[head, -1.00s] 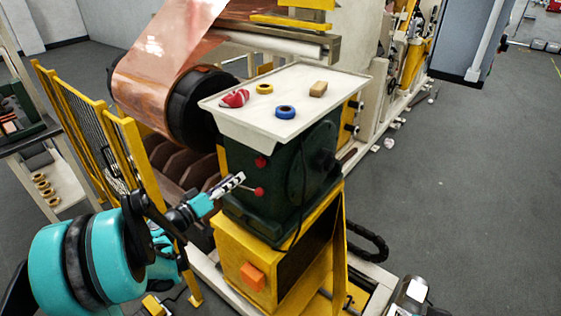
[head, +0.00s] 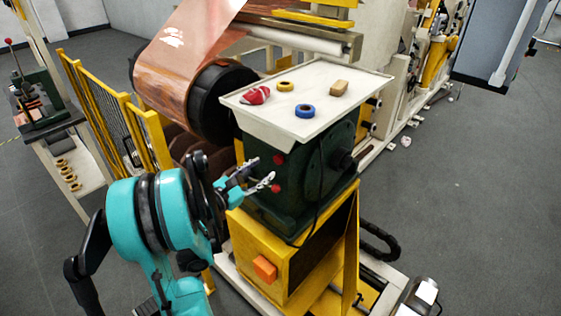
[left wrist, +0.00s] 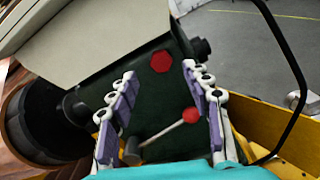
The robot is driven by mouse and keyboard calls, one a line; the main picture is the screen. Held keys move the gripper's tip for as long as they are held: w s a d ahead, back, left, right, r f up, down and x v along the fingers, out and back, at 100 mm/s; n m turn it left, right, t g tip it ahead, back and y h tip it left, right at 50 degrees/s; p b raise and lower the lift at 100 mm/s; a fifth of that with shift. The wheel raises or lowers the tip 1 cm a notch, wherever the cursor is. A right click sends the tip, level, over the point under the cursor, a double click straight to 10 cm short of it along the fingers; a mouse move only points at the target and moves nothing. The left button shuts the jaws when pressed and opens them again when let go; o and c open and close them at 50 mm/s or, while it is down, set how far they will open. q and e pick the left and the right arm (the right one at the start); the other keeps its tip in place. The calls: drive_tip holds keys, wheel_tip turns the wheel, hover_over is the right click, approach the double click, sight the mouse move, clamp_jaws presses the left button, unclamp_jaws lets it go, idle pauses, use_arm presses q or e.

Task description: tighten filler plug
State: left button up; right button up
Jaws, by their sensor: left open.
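A red hexagonal plug (left wrist: 161,62) sits on the face of the dark green gearbox (head: 257,195), and also shows in the head view (head: 278,160). Below it, a white lever with a red knob (left wrist: 191,115) runs from a grey pivot; the knob also shows in the head view (head: 276,188). My left gripper (head: 261,170) is open and empty in front of this face. In the left wrist view its two fingers (left wrist: 160,78) spread either side of the lever, with the plug ahead between the fingertips. No contact with the plug shows. My right gripper is out of view.
A white tray (head: 250,112) on the gearbox holds a red item, yellow and blue rolls and a tan block. A yellow stand (head: 245,250) is below. Copper foil (head: 170,70) and a dark roll are behind. Yellow fencing (head: 110,115) stands left; open floor lies right.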

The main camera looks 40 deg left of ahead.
sight(277, 159)
use_arm(q)
drive_tip(key=w, duration=0.6)
drive_tip(key=shift+w+d+b, duration=0.25)
drive_tip(key=shift+w+b, duration=0.05)
drive_tip(key=shift+b, duration=0.1)
drive_tip(key=shift+c, duration=0.4)
clamp_jaws()
